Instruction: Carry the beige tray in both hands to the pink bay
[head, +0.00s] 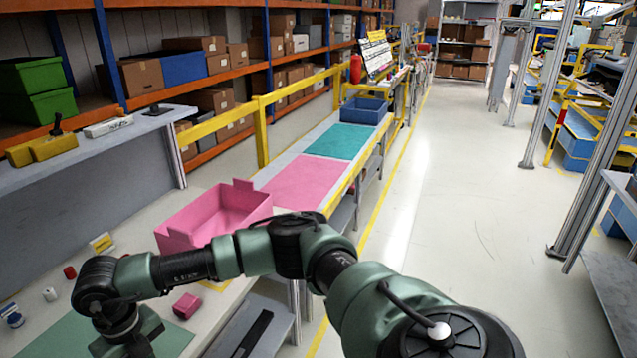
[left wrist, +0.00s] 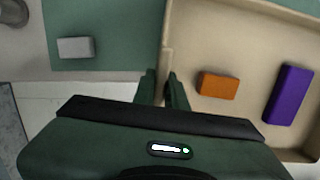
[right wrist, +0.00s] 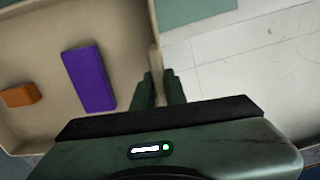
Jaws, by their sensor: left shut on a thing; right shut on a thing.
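The beige tray (left wrist: 235,40) shows in the left wrist view and again in the right wrist view (right wrist: 45,30). It holds an orange block (left wrist: 218,86) and a purple block (left wrist: 288,94). My left gripper (left wrist: 164,78) is shut on one side wall. My right gripper (right wrist: 158,78) is shut on the opposite wall. In the head view my right gripper (head: 128,345) is at the lower left, and the tray is out of sight. The pink bay (head: 303,180) is a flat, empty pink area on the long bench. I cannot tell whether the tray is lifted.
A pink open bin (head: 212,216) stands between my arm and the pink bay. A small pink block (head: 187,306) lies near it. A teal area (head: 340,140) and a blue bin (head: 364,110) are farther along. A grey block (left wrist: 76,47) lies on a green mat. The floor aisle at right is clear.

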